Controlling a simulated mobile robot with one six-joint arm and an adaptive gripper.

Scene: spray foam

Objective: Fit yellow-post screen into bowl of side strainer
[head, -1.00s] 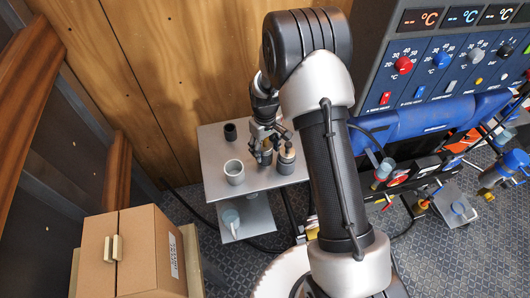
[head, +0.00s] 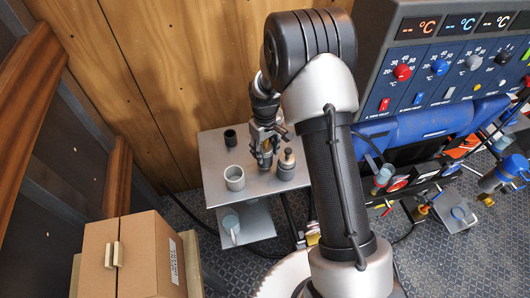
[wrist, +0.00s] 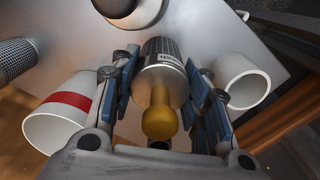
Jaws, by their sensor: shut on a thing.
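In the head view my gripper (head: 265,143) holds the dark cylinder upright over the small grey table (head: 212,150), between a grey open cup (head: 234,178) and a grey jar with a brown knob (head: 286,163). I cannot tell which vessel is the side strainer or whether the screen touches the table.
In the wrist view a red-banded white cup (wrist: 58,112) is left, a plain white cup (wrist: 244,80) right, and a dark mesh cylinder (wrist: 14,58) at the left edge. In the head view a black cylinder (head: 230,137) stands behind; a pale blue cup (head: 230,226) is on the lower shelf.

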